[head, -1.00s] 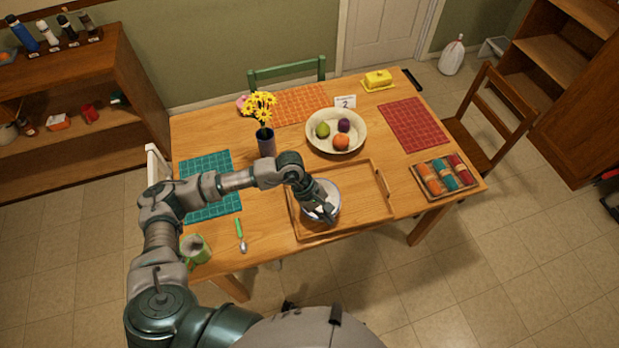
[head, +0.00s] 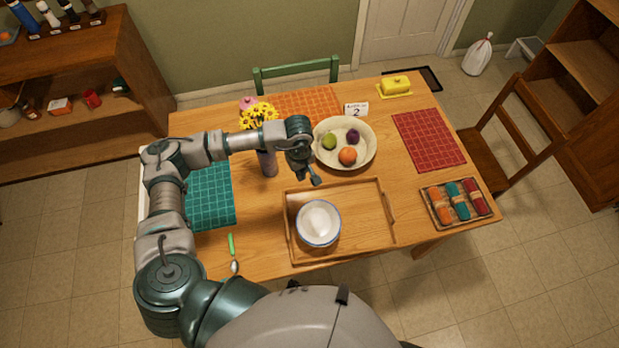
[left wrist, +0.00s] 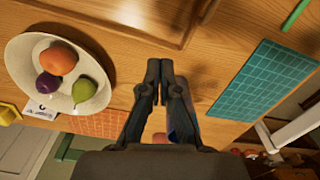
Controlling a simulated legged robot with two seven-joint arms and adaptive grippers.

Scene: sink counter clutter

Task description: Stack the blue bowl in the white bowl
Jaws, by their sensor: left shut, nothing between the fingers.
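A round bowl (head: 319,223) sits upright in the left part of the wooden tray (head: 372,226). It looks white inside with a blue rim line. I cannot tell whether this is one bowl or a blue and a white one nested. No separate second bowl shows in the tray. My left gripper (head: 315,180) is raised above the tray's far edge, behind the bowl and apart from it. In the left wrist view its fingertips (left wrist: 160,86) are together with nothing between them. My right gripper is not in view.
A cream fruit bowl (head: 329,161) stands just right of my left gripper. A vase of yellow flowers (head: 259,114) is close on its left, partly hidden. A green-handled spoon (head: 231,244) lies left of the tray. The tray's right half is clear.

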